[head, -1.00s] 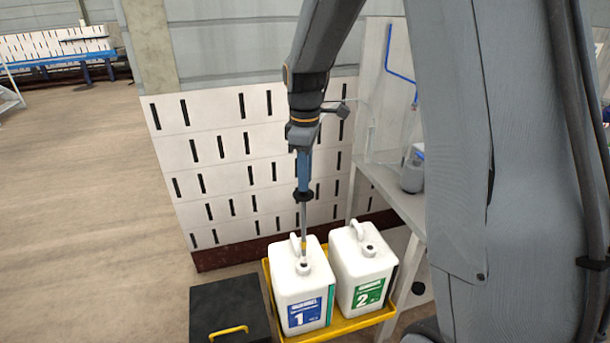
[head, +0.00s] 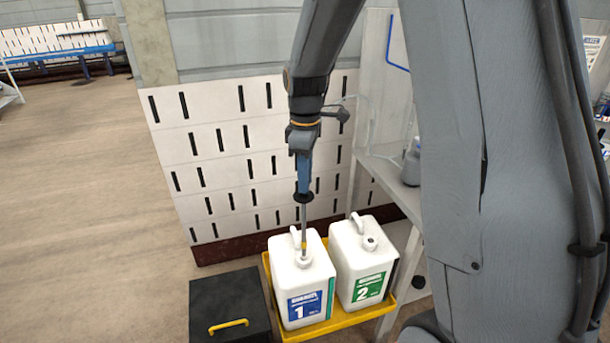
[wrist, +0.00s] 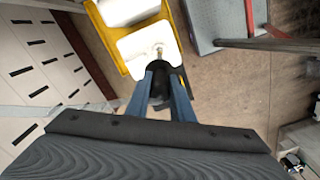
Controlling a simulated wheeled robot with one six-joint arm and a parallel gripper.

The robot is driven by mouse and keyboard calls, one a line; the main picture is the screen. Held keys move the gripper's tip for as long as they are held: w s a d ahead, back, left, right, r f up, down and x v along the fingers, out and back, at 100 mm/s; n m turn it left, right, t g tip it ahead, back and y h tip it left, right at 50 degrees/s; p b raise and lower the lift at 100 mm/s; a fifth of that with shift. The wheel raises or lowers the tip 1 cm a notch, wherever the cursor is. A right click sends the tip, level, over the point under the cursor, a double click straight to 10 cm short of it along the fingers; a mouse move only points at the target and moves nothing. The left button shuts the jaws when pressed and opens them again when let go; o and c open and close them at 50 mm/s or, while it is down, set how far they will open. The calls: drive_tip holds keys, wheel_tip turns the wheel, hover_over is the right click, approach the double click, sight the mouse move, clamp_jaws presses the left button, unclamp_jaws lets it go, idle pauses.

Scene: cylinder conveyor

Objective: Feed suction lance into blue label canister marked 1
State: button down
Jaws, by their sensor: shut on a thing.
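The white canister with the blue label marked 1 (head: 303,285) stands upright in a yellow tray (head: 340,322). The suction lance (head: 303,222) is a thin grey rod with a black collar at its top. My gripper (head: 303,186) is shut on the lance just above the collar and holds it nearly upright. The lance's lower end is at the neck opening of canister 1 and seems to be inside it; its tip is hidden. A good length of rod shows above the neck. In the wrist view, my blue fingers (wrist: 162,85) close on the black collar, with the white canister (wrist: 140,46) beyond.
A white canister with a green label marked 2 (head: 360,262) stands to the right in the same tray. A black box with a yellow handle (head: 230,308) is left of the tray. A slotted white wall (head: 235,170) stands behind. A pale bench (head: 385,180) is at right.

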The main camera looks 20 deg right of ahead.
sight(305, 198)
drive_tip(key=shift+f+b, duration=0.45)
drive_tip(key=shift+f, duration=0.95)
wheel_tip(305, 198, down, 6)
drive_tip(key=b, duration=0.2)
idle(1.4)
idle(0.5)
drive_tip(key=shift+f, duration=0.1)
drive_tip(key=shift+f+b, duration=1.15)
drive_tip(key=shift+f, duration=1.75)
drive_tip(key=shift+f, duration=0.2)
drive_tip(key=shift+f+b, duration=1.3)
drive_tip(key=shift+f, duration=1.5)
